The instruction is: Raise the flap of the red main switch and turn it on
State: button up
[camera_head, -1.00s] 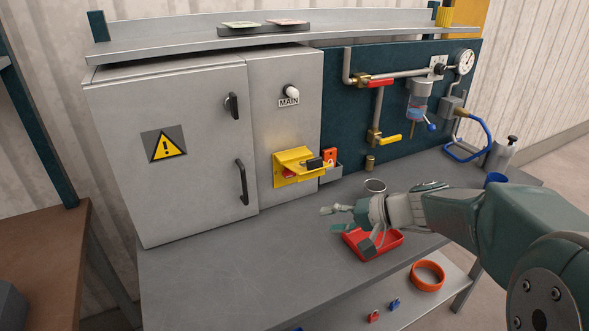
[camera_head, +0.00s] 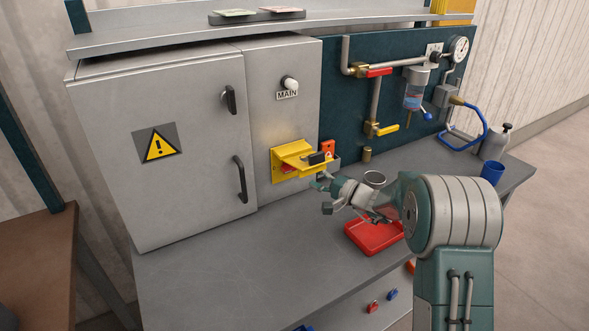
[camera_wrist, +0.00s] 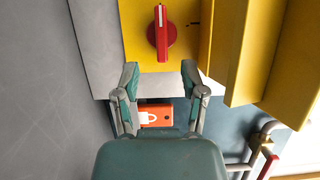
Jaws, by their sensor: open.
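The red main switch (camera_wrist: 161,33) is a red knob with a white mark on a yellow plate (camera_wrist: 131,25). In the head view only a little of the red knob (camera_head: 288,169) shows under the yellow flap (camera_head: 297,147). The flap sticks out from the cabinet above the knob; in the wrist view the flap (camera_wrist: 262,50) stands to the right of the knob. My gripper (camera_head: 322,196) is open and empty, in front of and to the lower right of the switch. In the wrist view my fingertips (camera_wrist: 160,76) are spread below the knob, apart from it.
The bench's left part is clear.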

aim_at(296, 170)
jog(key=x, duration=0.7)
jog(key=shift+w+a, duration=0.1)
jog(key=shift+a, duration=0.1)
jog(key=shift+d, duration=0.1)
grip_shut()
